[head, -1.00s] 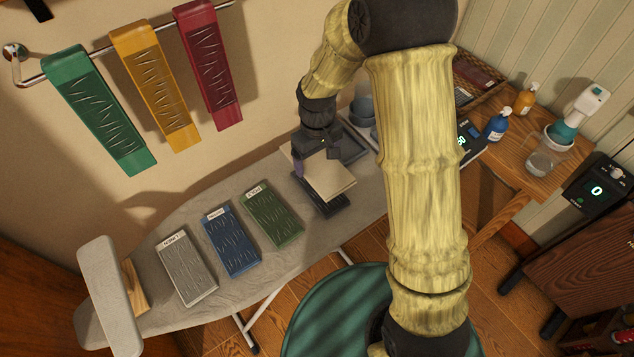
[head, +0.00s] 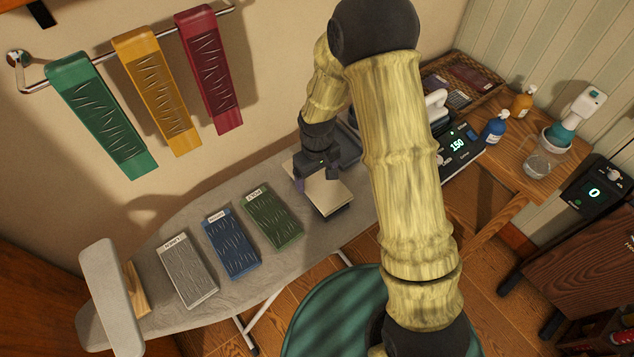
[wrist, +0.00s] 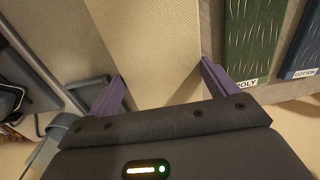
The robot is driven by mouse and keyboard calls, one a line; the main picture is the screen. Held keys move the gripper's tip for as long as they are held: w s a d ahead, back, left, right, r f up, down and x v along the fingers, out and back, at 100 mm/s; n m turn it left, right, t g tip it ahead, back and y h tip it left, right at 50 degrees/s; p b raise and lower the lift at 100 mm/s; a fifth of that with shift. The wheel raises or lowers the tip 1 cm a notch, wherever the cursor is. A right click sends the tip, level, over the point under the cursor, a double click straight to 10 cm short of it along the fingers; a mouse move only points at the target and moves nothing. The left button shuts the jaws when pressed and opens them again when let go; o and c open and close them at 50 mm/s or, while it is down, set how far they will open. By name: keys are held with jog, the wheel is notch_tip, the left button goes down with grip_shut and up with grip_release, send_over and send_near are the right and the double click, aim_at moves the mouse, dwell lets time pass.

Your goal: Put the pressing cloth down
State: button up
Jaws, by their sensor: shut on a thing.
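The cream pressing cloth (head: 328,200) is a flat, pale rectangle over the ironing board, right of the green swatch. Only a thin dark edge of the piece beneath it (head: 343,211) shows. I cannot tell whether the cloth touches that piece. My gripper (head: 318,179) is over the cloth's far end, shut on it. In the wrist view, the cloth (wrist: 150,45) runs between my two purple fingers, one at each side edge.
The grey ironing board (head: 290,173) also bears a green swatch (head: 272,219) labelled POLY, a blue one (head: 231,245) and a grey one (head: 187,272). A grey tray (head: 347,147) lies behind my gripper. Coloured strips hang on the wall rail (head: 35,88).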

aim_at(317, 179)
jog(key=shift+f+p, duration=0.45)
jog(key=shift+f, duration=1.65)
jog(key=shift+f, duration=0.1)
jog(key=o, duration=0.8)
notch_tip(317, 179, up, 12)
jog(key=shift+r+b, duration=0.15)
jog(key=shift+b, duration=1)
